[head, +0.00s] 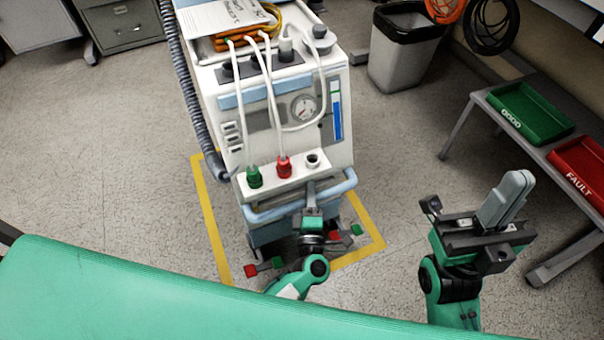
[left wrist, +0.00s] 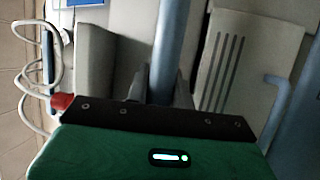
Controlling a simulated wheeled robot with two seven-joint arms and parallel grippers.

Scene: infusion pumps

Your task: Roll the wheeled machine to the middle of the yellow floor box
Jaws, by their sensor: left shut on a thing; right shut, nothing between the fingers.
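The wheeled machine (head: 290,130) is a white and light-blue cart with a gauge, white hoses and a light-blue push handle (head: 268,212) along its near side. Yellow tape of the floor box (head: 208,215) shows to the machine's left and at its near right corner. The machine stands over the box; the far tape is hidden behind it. My left gripper (head: 311,192) is shut on the handle; the left wrist view shows the blue bar (left wrist: 168,50) between its fingers. My right gripper (head: 505,200) is shut and empty, off to the right of the machine.
A grey bin (head: 400,60) stands behind and right. A bench at right holds a green tray (head: 530,110) and a red tray (head: 585,165). Grey cabinets (head: 120,25) are at back left. Floor left of the box is clear. Red- and green-tipped casters (head: 252,271) show below the handle.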

